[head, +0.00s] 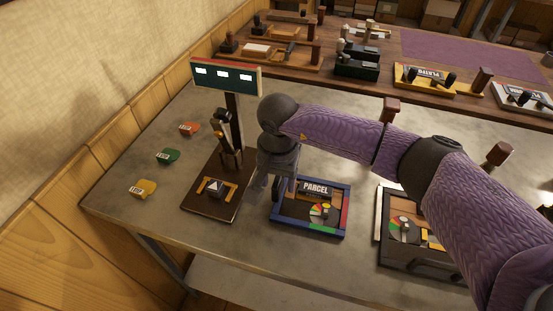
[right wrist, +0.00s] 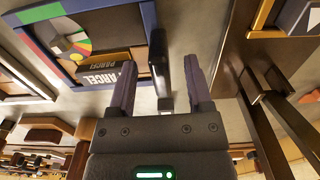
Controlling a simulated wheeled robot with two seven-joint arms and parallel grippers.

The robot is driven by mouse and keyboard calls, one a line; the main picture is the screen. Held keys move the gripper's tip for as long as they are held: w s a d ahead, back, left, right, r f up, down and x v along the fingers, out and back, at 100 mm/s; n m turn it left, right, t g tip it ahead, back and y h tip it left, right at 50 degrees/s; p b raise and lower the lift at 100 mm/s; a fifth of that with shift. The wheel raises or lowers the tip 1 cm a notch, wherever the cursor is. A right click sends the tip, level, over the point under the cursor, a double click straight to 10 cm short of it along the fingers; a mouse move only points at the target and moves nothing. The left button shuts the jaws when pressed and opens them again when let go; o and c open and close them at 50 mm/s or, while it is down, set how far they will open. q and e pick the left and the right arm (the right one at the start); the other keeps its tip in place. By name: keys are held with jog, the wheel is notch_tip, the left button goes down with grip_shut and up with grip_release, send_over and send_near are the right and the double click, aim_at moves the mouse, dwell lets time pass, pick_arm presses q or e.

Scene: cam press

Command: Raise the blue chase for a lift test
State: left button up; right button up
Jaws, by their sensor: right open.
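The blue chase (head: 308,228) lies on the grey table in the head view, with blue, red and green sides. It holds a block marked PARCEL (head: 316,189) and a coloured disc. It also shows at the upper left of the right wrist view (right wrist: 149,17). My right gripper (head: 267,190) is above the chase's left side. In the right wrist view its two fingers (right wrist: 160,68) are open, with a dark upright handle (right wrist: 158,62) at the chase's side between them. I cannot tell whether they touch it. My left gripper is out of view.
A press (head: 208,207) with a lit sign (head: 226,75) stands left of the chase. Yellow (head: 144,188), green (head: 168,156) and orange (head: 190,128) tags lie further left. A dark-framed chase (head: 405,262) lies to the right. A wooden bench (head: 385,88) with several trays is behind.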

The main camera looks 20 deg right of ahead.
jog(key=shift+f, duration=0.95)
grip_shut()
dwell(0.7)
